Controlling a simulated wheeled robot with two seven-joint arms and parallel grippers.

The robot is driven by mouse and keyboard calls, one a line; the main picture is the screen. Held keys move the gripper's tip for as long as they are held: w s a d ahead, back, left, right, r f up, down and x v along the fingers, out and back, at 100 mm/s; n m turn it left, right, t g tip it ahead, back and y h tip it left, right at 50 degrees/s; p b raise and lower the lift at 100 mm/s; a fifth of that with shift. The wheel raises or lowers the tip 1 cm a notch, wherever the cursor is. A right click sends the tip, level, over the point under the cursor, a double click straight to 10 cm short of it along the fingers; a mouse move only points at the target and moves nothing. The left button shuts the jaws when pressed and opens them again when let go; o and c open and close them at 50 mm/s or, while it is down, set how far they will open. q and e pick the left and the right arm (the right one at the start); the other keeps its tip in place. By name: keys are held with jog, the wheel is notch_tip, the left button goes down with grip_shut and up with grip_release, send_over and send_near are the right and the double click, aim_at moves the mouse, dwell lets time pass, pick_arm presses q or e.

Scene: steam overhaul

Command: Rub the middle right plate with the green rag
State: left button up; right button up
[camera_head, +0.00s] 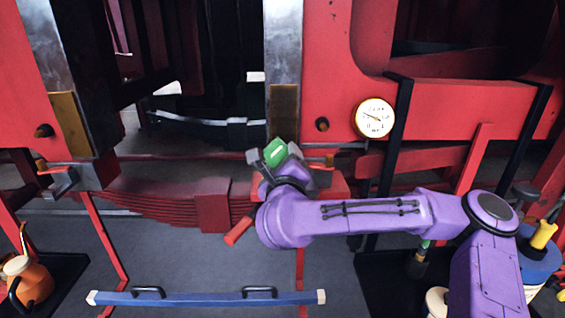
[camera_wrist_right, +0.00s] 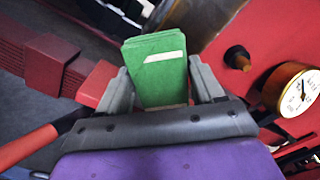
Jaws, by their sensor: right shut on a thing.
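The green rag (camera_head: 276,152) is a folded block with a white stripe. My right gripper (camera_head: 280,158) is shut on it, and the rag also shows between the two grey fingers in the right wrist view (camera_wrist_right: 156,72). A dull brass-brown plate (camera_head: 284,108) sits low on the grey metal upright at the middle right. The rag is just below this plate in the head view; I cannot tell whether they touch. Another brown plate (camera_head: 70,124) is on the left upright. My left gripper is not in view.
A round white gauge (camera_head: 374,117) and a dark knob (camera_head: 322,124) are right of the plate on the red frame. Red leaf springs (camera_head: 165,200) lie to the left. A blue bar (camera_head: 205,298) with handles is below. An orange oil can (camera_head: 28,282) stands at lower left.

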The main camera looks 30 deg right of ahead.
aim_at(282, 119)
jog(key=shift+d+r, duration=0.1)
jog(key=shift+w+d, duration=0.25)
jog(key=shift+w, duration=0.2)
jog(key=shift+c, duration=0.6)
jog(key=shift+r+p, duration=2.3)
jog(key=shift+r, duration=5.5)
jog(key=shift+f+b, duration=0.1)
jog(key=shift+b, duration=0.25)
notch_tip(282, 119, down, 16)
jog(key=b, duration=1.6)
jog(key=shift+r, duration=0.25)
